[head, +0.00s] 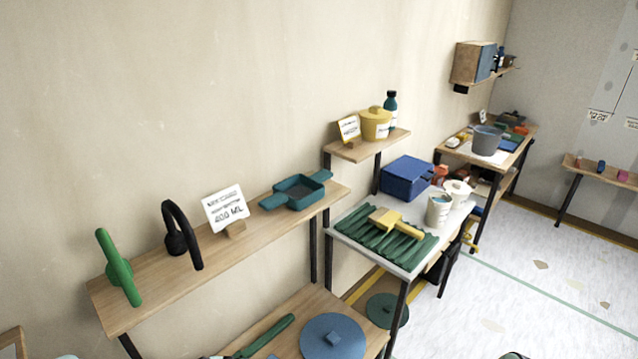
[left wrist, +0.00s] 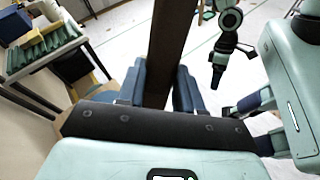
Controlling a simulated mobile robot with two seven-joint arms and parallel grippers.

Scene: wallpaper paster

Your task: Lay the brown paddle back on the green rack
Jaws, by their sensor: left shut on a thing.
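The green rack (head: 365,236) is a ribbed tray on a white-topped table in the middle of the head view. A yellow brush (head: 396,221) lies across its ribs. The rack also shows at the upper left of the left wrist view (left wrist: 38,48), well away from my left gripper. My left gripper (left wrist: 157,88) is shut on the brown paddle (left wrist: 166,48), a long dark brown bar between its blue fingers. The paddle's far end runs out of the top of the picture. Neither the paddle nor the left gripper shows in the head view.
On the rack's table stand a blue box (head: 406,176) and a white bucket (head: 438,209). A small shelf above holds a yellow pot (head: 376,123). The wooden shelf at left (head: 150,285) holds several items. The floor at right (head: 530,290) is clear.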

